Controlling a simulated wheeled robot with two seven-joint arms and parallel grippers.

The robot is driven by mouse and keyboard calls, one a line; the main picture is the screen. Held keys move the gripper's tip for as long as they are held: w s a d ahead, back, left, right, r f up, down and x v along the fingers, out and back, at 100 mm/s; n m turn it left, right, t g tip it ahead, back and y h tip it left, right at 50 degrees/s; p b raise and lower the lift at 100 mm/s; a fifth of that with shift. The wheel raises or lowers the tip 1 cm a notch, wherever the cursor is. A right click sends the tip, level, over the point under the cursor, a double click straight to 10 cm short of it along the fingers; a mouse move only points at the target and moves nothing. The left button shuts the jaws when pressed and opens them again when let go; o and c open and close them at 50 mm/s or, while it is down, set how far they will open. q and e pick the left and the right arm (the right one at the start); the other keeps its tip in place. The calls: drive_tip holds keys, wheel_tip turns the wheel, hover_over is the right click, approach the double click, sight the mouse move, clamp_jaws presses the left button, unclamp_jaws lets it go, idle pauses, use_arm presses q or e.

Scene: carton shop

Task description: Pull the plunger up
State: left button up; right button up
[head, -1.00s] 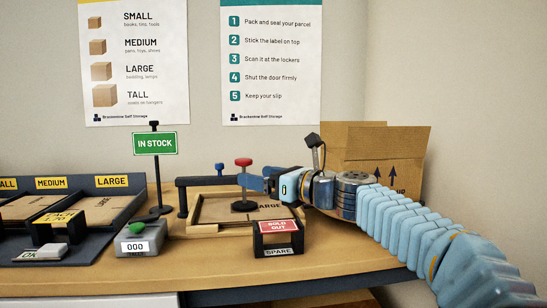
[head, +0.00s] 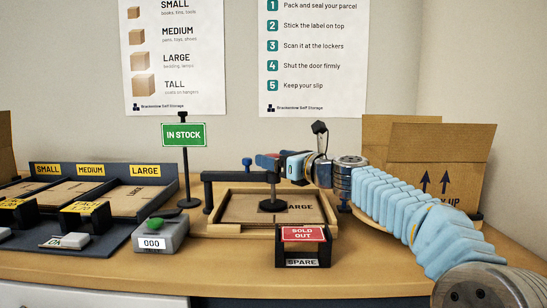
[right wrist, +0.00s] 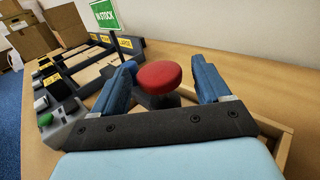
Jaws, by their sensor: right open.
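The plunger (head: 273,192) stands upright over the wooden tray (head: 222,228), which holds a flat LARGE carton. It has a red knob, a dark stem and a round dark foot. I cannot tell whether the foot touches the carton. My right gripper (head: 266,160) is at the height of the knob and mostly hides it in the head view. In the right wrist view the red knob (right wrist: 160,75) sits between the two open blue fingers, with a gap visible on the right side. My left gripper is not in view.
A green IN STOCK sign (head: 184,135) stands left of the tray. A grey counter box (head: 160,238) with a green button is at front left. A SPARE holder with a SOLD OUT card (head: 303,234) stands in front. An open carton (head: 455,160) is at the right.

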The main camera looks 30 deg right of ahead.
drive_tip(key=shift+w+a, duration=0.25)
drive_tip(key=shift+w, duration=0.45)
clamp_jaws()
wheel_tip(320, 180, up, 6)
drive_tip(key=p, duration=0.6)
drive_tip(key=shift+d+f, duration=0.1)
